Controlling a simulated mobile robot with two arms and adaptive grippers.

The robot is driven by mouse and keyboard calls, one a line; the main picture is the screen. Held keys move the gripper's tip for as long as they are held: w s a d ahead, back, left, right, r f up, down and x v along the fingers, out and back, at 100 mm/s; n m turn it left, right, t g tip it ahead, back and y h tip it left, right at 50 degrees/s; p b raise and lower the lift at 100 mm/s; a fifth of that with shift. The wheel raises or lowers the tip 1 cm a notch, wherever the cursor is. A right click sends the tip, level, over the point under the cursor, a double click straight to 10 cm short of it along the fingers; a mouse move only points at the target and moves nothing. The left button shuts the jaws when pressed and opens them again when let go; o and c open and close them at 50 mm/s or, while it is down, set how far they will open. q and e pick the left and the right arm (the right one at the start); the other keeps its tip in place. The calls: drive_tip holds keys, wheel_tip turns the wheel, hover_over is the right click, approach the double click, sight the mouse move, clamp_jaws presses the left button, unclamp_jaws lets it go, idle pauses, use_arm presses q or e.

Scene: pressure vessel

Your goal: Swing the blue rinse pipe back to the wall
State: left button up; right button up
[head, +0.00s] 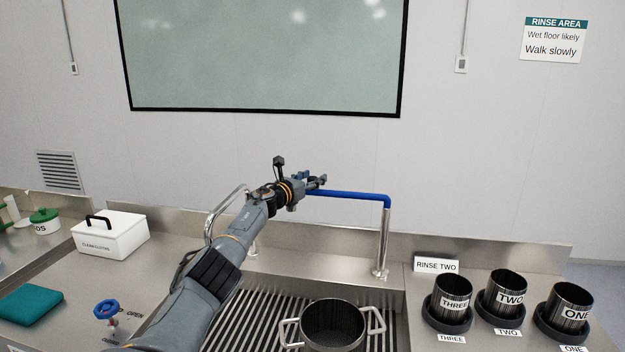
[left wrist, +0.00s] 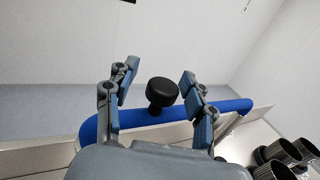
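The blue rinse pipe (head: 350,195) runs level from my left gripper to the top of a chrome post (head: 383,243) at the back of the sink. The pipe also shows in the left wrist view (left wrist: 232,106), crossing behind the fingers, with a black knob (left wrist: 160,93) standing on it. My left gripper (head: 318,181) is at the pipe's left end. In the left wrist view, its fingers (left wrist: 158,88) are spread on either side of the knob, with gaps on both sides. My right gripper is not in view.
A two-handled pot (head: 333,326) stands on the slatted sink rack (head: 262,318) below. A blue valve wheel (head: 106,309) is front left; a white box (head: 111,237) is behind it. Labelled black cups (head: 506,293) stand at right. The wall (head: 470,160) is behind the pipe.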

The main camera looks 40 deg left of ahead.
use_arm(q)
drive_tip(key=shift+d, duration=0.1)
drive_tip(key=shift+s+f, duration=0.1)
drive_tip(key=shift+s, duration=0.75)
drive_tip(key=s+d, duration=0.1)
drive_tip(key=s, duration=0.9)
drive_tip(key=shift+d, duration=0.4)
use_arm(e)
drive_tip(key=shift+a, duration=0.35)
